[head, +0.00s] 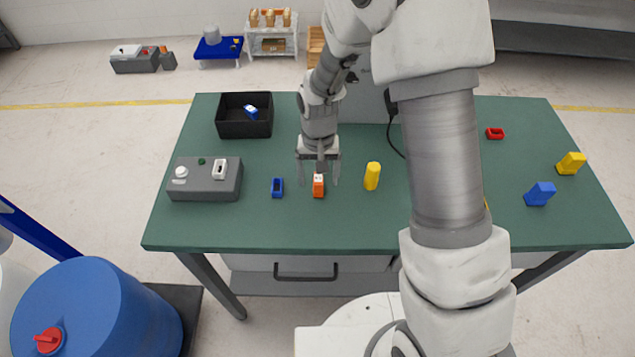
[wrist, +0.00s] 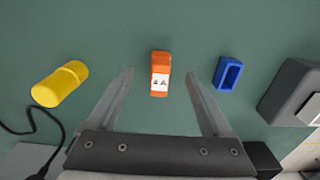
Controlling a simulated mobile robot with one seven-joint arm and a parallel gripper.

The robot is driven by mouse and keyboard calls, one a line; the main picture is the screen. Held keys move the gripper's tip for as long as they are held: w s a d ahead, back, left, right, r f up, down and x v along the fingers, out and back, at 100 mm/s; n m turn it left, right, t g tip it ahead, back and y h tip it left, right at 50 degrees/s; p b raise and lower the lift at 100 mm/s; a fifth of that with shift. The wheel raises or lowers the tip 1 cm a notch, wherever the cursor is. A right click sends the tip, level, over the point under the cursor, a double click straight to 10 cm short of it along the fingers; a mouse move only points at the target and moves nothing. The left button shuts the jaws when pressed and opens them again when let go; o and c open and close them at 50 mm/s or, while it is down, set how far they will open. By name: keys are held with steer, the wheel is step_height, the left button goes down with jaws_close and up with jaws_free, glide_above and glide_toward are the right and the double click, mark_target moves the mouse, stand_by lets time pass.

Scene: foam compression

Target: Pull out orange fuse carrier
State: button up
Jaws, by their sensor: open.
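The orange fuse carrier (head: 318,189) stands on the green table near its front middle. It also shows in the wrist view (wrist: 160,60), with a white label bearing dark marks on its near part. I cannot tell whether it sits in a base of the same colour. My gripper (head: 318,178) is open above it, pointing down. In the wrist view my gripper's fingers (wrist: 160,74) lie left and right of the carrier, with a gap on both sides, and nothing is held.
A blue hollow holder (head: 277,188) and a yellow cylinder (head: 372,176) flank the carrier. A grey box (head: 203,187) with a white holder is at left; a black bin (head: 229,128) with a blue piece is behind. Blue, yellow and red pieces lie at right. A black cable (wrist: 30,125) curves nearby.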

mark_target(318, 178)
stand_by(0.5)
jaws_close()
stand_by(1.2)
steer(key=shift+r, duration=0.1)
steer(key=shift+r+p, duration=1.7)
steer(key=shift+r, duration=1.25)
